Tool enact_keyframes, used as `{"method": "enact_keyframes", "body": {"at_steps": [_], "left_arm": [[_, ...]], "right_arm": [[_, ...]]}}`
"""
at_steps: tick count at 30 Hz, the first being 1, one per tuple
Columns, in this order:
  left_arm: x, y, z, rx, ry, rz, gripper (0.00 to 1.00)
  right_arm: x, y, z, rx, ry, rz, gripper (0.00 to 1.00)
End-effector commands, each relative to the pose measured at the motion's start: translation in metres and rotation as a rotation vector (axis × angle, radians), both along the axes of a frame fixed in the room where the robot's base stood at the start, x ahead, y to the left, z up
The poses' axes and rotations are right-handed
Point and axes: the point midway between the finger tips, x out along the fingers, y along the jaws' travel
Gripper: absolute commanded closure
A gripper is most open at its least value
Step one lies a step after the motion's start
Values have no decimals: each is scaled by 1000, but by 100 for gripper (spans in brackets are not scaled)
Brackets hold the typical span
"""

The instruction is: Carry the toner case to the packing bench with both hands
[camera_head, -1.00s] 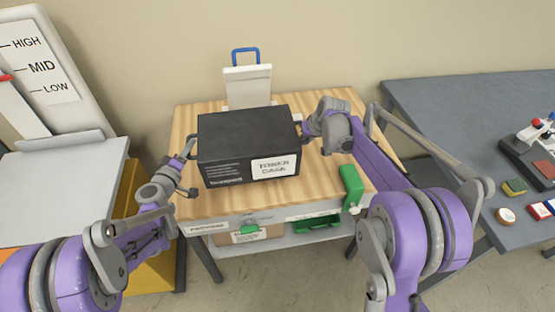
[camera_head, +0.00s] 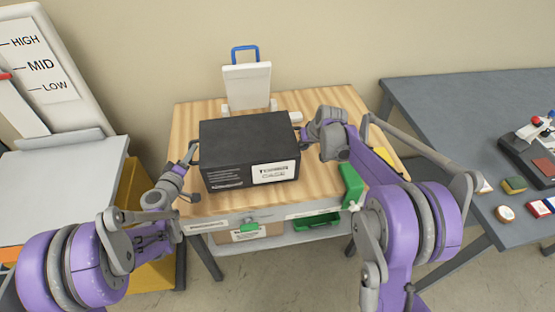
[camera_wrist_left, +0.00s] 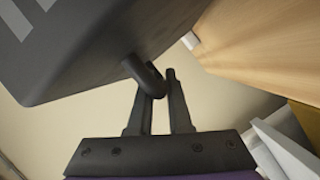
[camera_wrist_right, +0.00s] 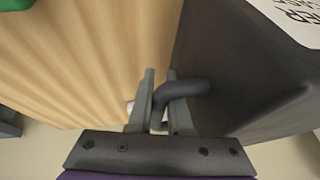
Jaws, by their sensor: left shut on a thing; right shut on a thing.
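The toner case (camera_head: 247,143) is a black box with a white label on its front. In the head view it is at the wooden-topped packing bench (camera_head: 325,185), over the middle of the top; I cannot tell whether it touches the wood. My left gripper (camera_head: 192,158) is at its left end, shut on a dark handle (camera_wrist_left: 150,80) in the left wrist view. My right gripper (camera_head: 304,138) is at its right end, shut on the other handle (camera_wrist_right: 183,90) in the right wrist view. The case looks about level.
A white stand with a blue handle (camera_head: 247,85) is behind the case. A green object (camera_head: 351,185) sits at the bench's right front. A grey table (camera_head: 450,115) with small items stands right, a white-topped unit (camera_head: 60,180) left. Bare wood shows around the case.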

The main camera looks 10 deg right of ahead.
Motion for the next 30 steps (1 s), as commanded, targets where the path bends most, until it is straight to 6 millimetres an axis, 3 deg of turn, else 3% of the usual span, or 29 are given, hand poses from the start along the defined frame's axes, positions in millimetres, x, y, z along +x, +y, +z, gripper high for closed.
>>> {"method": "enact_keyframes", "body": {"at_steps": [5, 6, 11, 25, 30], "left_arm": [[0, 1, -9, -1, 0, 2, 100], [0, 1, -10, 0, 0, 2, 81], [0, 1, -9, 0, 0, 2, 53], [-1, 0, -9, 0, 0, 0, 53], [-14, 5, -7, 0, -1, 1, 53]], "right_arm": [[0, -1, -8, -1, -1, -1, 100], [0, -1, -10, -1, 0, 0, 81], [0, -1, -9, -1, 0, 0, 53], [0, 1, -9, 1, 0, 0, 53], [0, 1, -9, 2, 0, 1, 53]]}}
